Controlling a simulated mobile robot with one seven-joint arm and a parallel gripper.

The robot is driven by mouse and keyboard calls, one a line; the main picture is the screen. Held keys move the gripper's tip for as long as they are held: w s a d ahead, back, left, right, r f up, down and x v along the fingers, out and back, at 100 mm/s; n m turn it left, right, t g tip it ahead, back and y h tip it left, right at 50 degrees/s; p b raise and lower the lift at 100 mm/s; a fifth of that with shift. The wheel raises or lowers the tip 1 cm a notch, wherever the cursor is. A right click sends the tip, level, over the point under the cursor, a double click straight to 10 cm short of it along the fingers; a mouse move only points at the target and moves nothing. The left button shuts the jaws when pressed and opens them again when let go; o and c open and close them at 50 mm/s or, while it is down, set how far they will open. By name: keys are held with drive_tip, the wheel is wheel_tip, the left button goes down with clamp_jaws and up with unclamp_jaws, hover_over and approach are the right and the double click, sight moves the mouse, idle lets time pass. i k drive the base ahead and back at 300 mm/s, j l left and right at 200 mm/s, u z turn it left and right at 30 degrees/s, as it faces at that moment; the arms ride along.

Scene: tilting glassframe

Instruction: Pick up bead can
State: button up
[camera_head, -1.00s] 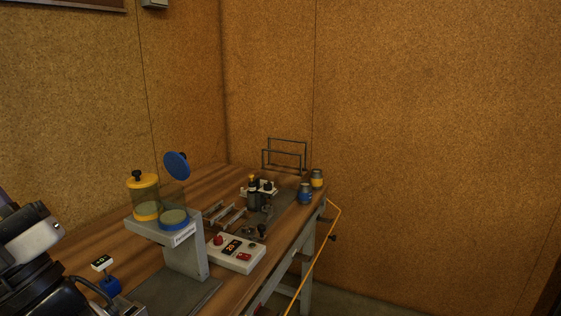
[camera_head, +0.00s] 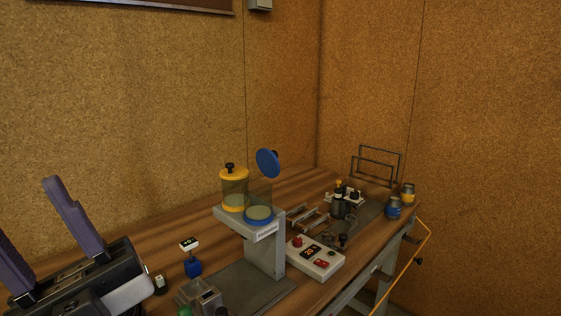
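No can is clearly labelled as the bead can. A small blue can (camera_head: 393,208) and a small yellow can (camera_head: 407,194) stand upright close together at the right edge of the wooden bench. A yellow-lidded clear jar (camera_head: 234,190) and a blue-rimmed clear jar (camera_head: 260,208) with its blue lid (camera_head: 268,163) tilted open sit on a grey stand (camera_head: 265,250). My gripper (camera_head: 26,210) is at the lower left, its two purple fingers spread apart with nothing seen between them. It is well apart from all the cans and jars.
A small blue display post (camera_head: 192,262) stands near my gripper. Grey wire frames (camera_head: 378,165) stand at the back right. The bench (camera_head: 165,250) has bare wood at left.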

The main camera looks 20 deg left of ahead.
sight(394, 205)
drive_tip(key=i+l, duration=0.75)
drive_tip(key=i+l+u, duration=0.1)
drive_tip(key=i+l, duration=1.4)
drive_tip(key=l, duration=0.2)
drive_tip(key=u, duration=1.25)
drive_tip(key=i+j+u, duration=0.1)
drive_tip(key=u, duration=0.35)
drive_tip(key=i+j+u, duration=0.1)
drive_tip(key=u, duration=0.4)
drive_tip(key=i+u, duration=0.25)
drive_tip(key=u, duration=0.2)
drive_tip(key=k+z, duration=0.1)
drive_tip(key=k, duration=0.45)
drive_tip(key=z, duration=1.25)
drive_tip(key=i, duration=0.05)
